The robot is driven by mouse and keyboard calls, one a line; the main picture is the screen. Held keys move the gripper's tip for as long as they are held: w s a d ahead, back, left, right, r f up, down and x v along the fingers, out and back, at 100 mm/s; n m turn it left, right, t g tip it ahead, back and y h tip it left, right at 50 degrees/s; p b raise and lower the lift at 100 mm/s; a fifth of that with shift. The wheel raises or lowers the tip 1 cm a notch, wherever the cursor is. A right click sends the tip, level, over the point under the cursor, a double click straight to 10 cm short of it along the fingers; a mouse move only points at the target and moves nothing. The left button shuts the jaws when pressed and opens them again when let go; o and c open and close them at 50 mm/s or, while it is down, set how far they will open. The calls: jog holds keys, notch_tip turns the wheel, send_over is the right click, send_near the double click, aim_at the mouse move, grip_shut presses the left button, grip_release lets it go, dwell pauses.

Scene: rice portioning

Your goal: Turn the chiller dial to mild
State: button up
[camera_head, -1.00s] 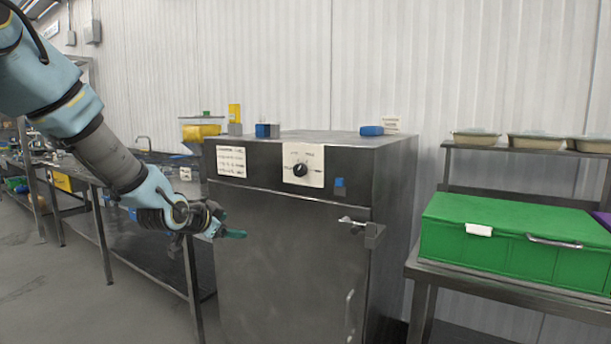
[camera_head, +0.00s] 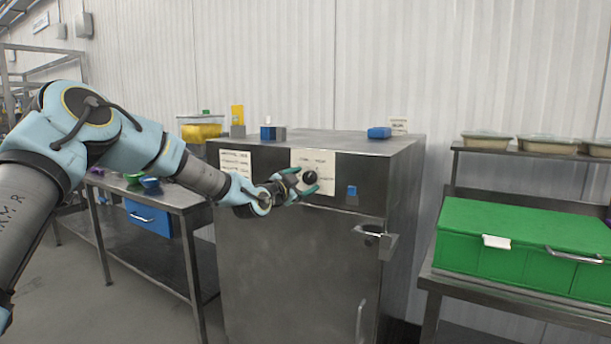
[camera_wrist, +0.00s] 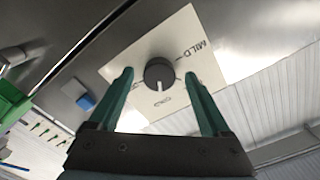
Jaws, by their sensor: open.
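The chiller (camera_head: 290,260) is a grey metal cabinet with a black dial (camera_head: 309,177) on a white label plate (camera_head: 327,162) at the top of its front. In the wrist view the dial (camera_wrist: 158,73) is round, and its white pointer line points down toward a word that I cannot read clearly. "MILD" is printed on the plate (camera_wrist: 180,35) to the upper right of the dial. My gripper (camera_head: 306,183) is at the dial. In the wrist view its two green fingers (camera_wrist: 158,80) are open, one on each side of the dial, with gaps showing.
A door latch (camera_head: 372,232) sticks out at the chiller's right front. A small blue block (camera_head: 352,191) is on the front, right of the dial. A green box (camera_head: 520,240) stands on a table to the right. A steel table (camera_head: 180,198) stands to the left.

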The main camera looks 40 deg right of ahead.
jog(key=shift+w+d, duration=0.1)
jog(key=shift+d, duration=0.4)
jog(key=shift+f, duration=0.1)
grip_shut()
dwell(0.3)
